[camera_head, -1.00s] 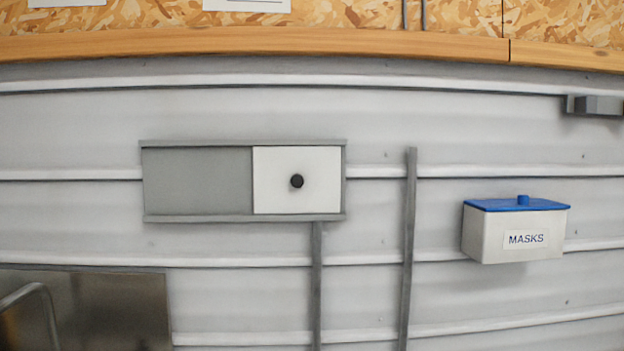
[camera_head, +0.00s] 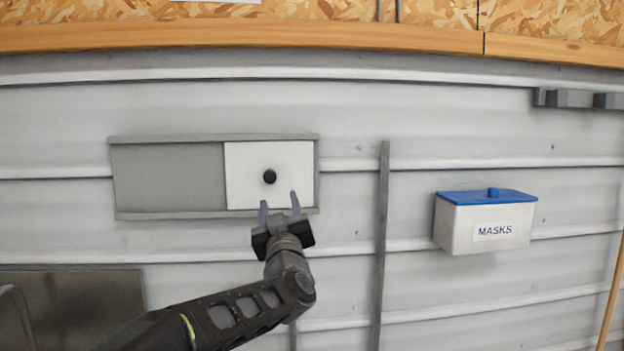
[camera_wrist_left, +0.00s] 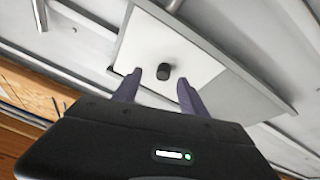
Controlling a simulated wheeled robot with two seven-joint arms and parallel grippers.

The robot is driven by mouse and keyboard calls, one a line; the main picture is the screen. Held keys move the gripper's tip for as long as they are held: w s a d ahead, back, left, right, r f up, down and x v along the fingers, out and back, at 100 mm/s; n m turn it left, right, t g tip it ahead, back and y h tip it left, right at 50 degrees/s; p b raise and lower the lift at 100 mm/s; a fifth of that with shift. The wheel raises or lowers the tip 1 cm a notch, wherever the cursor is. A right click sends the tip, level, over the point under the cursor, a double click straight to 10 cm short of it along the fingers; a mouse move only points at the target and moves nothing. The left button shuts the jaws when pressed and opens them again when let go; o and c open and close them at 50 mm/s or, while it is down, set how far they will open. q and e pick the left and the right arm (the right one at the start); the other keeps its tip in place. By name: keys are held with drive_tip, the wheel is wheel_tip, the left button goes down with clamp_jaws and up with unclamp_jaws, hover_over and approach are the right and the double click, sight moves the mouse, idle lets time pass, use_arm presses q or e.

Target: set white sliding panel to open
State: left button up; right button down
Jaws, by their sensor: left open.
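The white sliding panel (camera_head: 245,187) sits at the right end of a grey frame (camera_head: 165,215) on the wall. A round black knob (camera_head: 270,177) stands out from the panel's middle. My left gripper (camera_head: 279,199) is open and empty, its purple fingers pointing up over the panel's lower edge, just below the knob. In the left wrist view the white panel (camera_wrist_left: 175,42) and the knob (camera_wrist_left: 164,71) appear beyond the fingertips, with the knob between them in the picture. I cannot see contact with the knob. My right gripper is not in view.
A white masks box (camera_head: 485,225) with a blue lid hangs on the wall to the right. A grey vertical bar (camera_head: 382,240) runs down the wall between it and the panel. A dark metal panel (camera_head: 80,300) is at lower left.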

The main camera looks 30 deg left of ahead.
sight(271, 179)
use_arm(q)
drive_tip(key=shift+s+a+r+g+y, duration=0.4)
drive_tip(key=shift+r+y, duration=0.2)
drive_tip(key=shift+y, duration=0.1)
drive_tip(key=shift+w, duration=0.15)
drive_tip(key=p+x, duration=0.3)
drive_tip(key=x, duration=0.3)
drive_tip(key=shift+w+a+r, duration=0.15)
drive_tip(key=shift+r, duration=0.1)
drive_tip(key=shift+w+a+r+p, duration=0.1)
drive_tip(key=shift+w+a+p, duration=0.2)
drive_tip(key=shift+w+a, duration=0.1)
clamp_jaws()
